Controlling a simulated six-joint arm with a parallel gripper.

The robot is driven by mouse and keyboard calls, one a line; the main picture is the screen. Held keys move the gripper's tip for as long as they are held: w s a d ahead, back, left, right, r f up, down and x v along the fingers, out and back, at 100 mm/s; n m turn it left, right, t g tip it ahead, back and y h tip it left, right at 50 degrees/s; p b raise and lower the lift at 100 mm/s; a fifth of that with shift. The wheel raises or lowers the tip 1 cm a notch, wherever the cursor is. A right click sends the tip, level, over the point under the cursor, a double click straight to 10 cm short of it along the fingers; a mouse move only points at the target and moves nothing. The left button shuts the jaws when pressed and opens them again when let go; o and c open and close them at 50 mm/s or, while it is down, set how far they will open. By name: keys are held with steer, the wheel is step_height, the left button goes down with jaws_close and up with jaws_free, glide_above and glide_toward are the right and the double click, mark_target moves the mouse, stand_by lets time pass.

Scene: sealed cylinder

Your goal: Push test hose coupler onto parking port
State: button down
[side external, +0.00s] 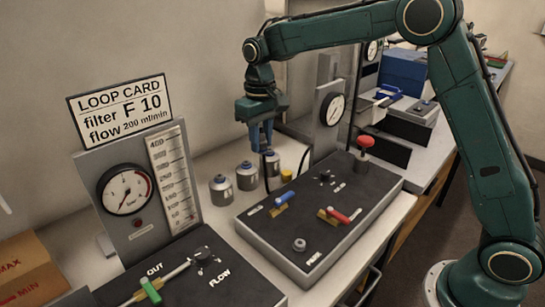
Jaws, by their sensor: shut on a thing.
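My gripper (262,138) points down above the back left edge of the dark panel. It is shut on a small dark piece, which looks like the test hose coupler (267,152); the fingers hide most of it. A black hose is seen close by.
A gauge post (330,105) rises at the back. A flow panel (200,275) with a loop card (120,105) is at left.

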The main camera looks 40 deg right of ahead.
steer(key=s+a, duration=0.4)
steer(key=s, duration=0.6)
steer(key=s+a+f, duration=0.1)
steer(key=s+a, duration=0.4)
steer(key=s, duration=0.5)
steer(key=shift+s, duration=0.25)
steer(key=shift+f, duration=0.25)
steer(key=shift+f, duration=2.75)
steer(key=shift+f, duration=0.25)
steer(key=c, duration=1.1)
jaws_free()
steer(key=shift+o, duration=0.2)
steer(key=shift+r, duration=0.2)
